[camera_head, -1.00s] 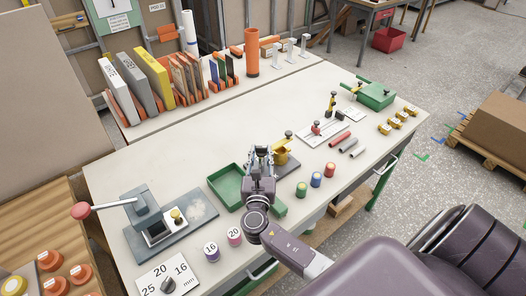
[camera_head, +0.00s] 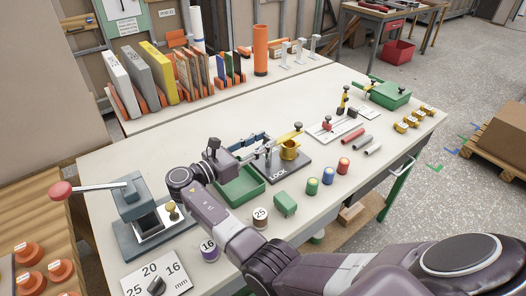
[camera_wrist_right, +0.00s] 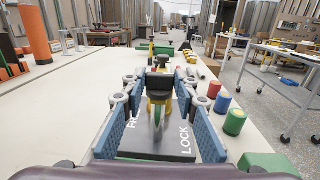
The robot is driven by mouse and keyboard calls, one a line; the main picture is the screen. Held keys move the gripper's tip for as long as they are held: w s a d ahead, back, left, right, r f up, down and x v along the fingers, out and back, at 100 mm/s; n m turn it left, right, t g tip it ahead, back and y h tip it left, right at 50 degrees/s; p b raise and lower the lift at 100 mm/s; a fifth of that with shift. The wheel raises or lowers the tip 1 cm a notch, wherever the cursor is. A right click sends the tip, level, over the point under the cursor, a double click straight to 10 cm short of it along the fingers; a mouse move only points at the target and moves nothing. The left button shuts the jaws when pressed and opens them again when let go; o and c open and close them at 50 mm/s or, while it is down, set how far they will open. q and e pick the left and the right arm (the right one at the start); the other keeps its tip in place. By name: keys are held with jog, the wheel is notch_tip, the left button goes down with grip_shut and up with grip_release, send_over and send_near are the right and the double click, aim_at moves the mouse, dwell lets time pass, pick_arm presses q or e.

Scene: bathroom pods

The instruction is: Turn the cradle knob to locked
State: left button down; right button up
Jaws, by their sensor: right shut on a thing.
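The cradle has a dark base plate (camera_head: 290,170) with a yellow holder (camera_head: 290,151) and a black-topped screw (camera_head: 298,126). "LOCK" is printed on the base's near edge. My right gripper (camera_head: 262,148) reaches in from the left, level over the plate. In the right wrist view its blue-padded fingers (camera_wrist_right: 160,98) stand either side of a thin grey-green upright knob (camera_wrist_right: 158,118) and are shut on it. Part of a word starting "FR" shows left of the knob, and "LOCK" shows right of it. The knob stands between the two words. My left gripper is not in view.
A green tray (camera_head: 241,193) lies under and in front of the gripper. A green block (camera_head: 285,204) and several coloured cylinders (camera_head: 312,187) stand near the front edge. A lever press (camera_head: 140,215) stands at the left.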

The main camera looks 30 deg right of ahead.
jog(key=shift+w+m+g+b, duration=0.1)
jog(key=shift+m+g+b, duration=0.3)
jog(key=shift+g+b, duration=0.25)
jog(key=o, duration=1.2)
jog(key=shift+c, duration=0.2)
notch_tip(320, 180, up, 10)
jog(key=shift+f, duration=0.1)
